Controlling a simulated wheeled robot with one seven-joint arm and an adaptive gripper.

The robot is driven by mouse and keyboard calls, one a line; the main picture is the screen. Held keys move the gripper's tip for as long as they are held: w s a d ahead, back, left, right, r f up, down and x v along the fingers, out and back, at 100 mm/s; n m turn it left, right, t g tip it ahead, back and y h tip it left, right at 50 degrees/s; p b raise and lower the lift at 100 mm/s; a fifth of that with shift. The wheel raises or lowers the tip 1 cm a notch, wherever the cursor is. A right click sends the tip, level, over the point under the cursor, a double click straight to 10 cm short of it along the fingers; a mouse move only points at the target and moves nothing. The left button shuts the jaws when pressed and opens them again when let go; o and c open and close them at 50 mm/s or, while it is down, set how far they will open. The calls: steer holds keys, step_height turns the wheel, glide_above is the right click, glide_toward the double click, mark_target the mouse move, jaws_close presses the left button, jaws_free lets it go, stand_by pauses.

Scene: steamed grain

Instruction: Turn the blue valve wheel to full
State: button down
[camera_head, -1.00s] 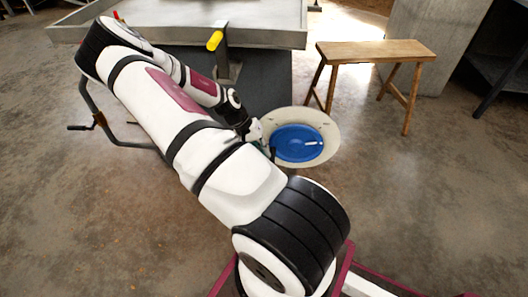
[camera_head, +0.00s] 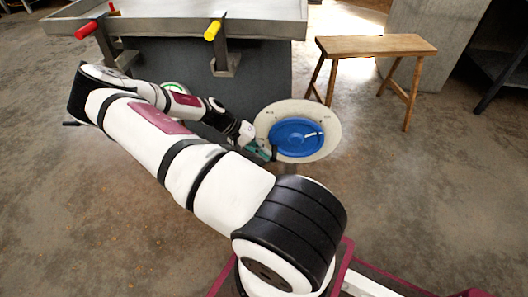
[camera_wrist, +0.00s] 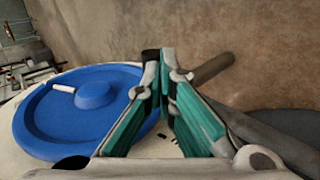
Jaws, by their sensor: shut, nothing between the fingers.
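The blue valve wheel (camera_head: 297,138) is a flat disc with a short white mark (camera_head: 312,134), set on a larger pale round plate (camera_head: 330,112). In the head view the mark points to the right. My gripper (camera_head: 269,153) is at the wheel's lower left edge; whether it touches the wheel is unclear. In the wrist view the blue wheel (camera_wrist: 40,125) fills the left side, partly behind a finger, and the white mark lies left of its hub. My gripper's green-padded fingers (camera_wrist: 165,62) meet at the tips, shut and empty. A dark rod (camera_wrist: 212,68) shows just beyond them.
A grey metal trough (camera_head: 265,18) stands behind, with a red lever (camera_head: 87,31) and a yellow lever (camera_head: 212,31) at its front. A wooden bench (camera_head: 375,45) is to the right of it. The concrete floor (camera_head: 440,180) at right is open.

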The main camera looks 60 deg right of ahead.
steer(key=shift+s+d+f+g+b, duration=0.1)
steer(key=shift+s+f+g+b, duration=0.1)
steer(key=shift+f+g+b, duration=0.3)
steer(key=shift+s+f+g+b, duration=0.1)
steer(key=shift+s+f+b, duration=0.05)
steer(key=shift+f, duration=0.5)
